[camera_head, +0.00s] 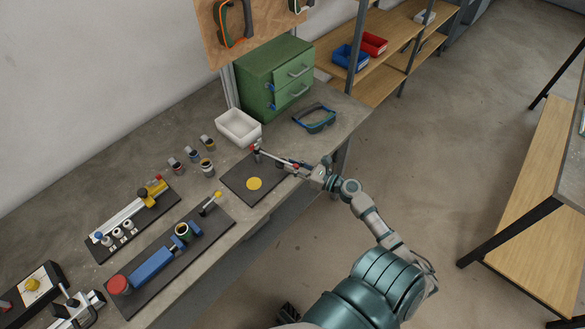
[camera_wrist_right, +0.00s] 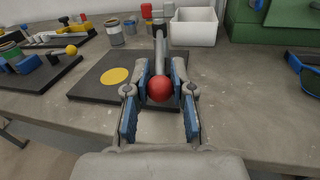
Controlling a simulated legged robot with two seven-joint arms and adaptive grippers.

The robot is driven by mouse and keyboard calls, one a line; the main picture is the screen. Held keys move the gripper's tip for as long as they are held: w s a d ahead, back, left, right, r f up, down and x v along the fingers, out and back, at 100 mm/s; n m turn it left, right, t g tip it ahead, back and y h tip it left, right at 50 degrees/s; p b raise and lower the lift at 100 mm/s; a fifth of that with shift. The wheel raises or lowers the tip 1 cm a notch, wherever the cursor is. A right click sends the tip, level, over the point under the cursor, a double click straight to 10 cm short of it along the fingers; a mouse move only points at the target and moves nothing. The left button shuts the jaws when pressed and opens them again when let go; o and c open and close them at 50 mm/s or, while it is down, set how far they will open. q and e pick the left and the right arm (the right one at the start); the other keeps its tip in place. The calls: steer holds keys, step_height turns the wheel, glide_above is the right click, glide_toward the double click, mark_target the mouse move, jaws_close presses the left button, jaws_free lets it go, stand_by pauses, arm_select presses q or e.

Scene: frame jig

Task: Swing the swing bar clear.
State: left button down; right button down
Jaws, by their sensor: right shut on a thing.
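The swing bar (camera_head: 274,157) is a grey metal bar on a post at the back edge of a dark plate (camera_head: 236,184). It points toward the right edge of the plate. A yellow disc (camera_head: 254,183) lies on the plate, uncovered, to the left of the bar. In the right wrist view the bar (camera_wrist_right: 160,52) runs away from me, with a red ball knob (camera_wrist_right: 160,88) at its near end. My left gripper is out of view.
A white bin (camera_head: 238,127) stands behind the plate, with small jars (camera_head: 207,167) to its left. Goggles (camera_head: 315,118) and a green drawer cabinet (camera_head: 275,80) are further back. Another dark plate with a blue clamp (camera_head: 153,265) lies at left. Bench space right of the plate is clear.

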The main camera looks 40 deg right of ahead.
steer(key=shift+a+f, duration=0.1)
steer(key=shift+f, duration=0.05)
steer(key=c, duration=1.2)
jaws_free()
steer(key=shift+w, duration=0.1)
steer(key=v, duration=1.2)
steer(key=shift+f, duration=0.1)
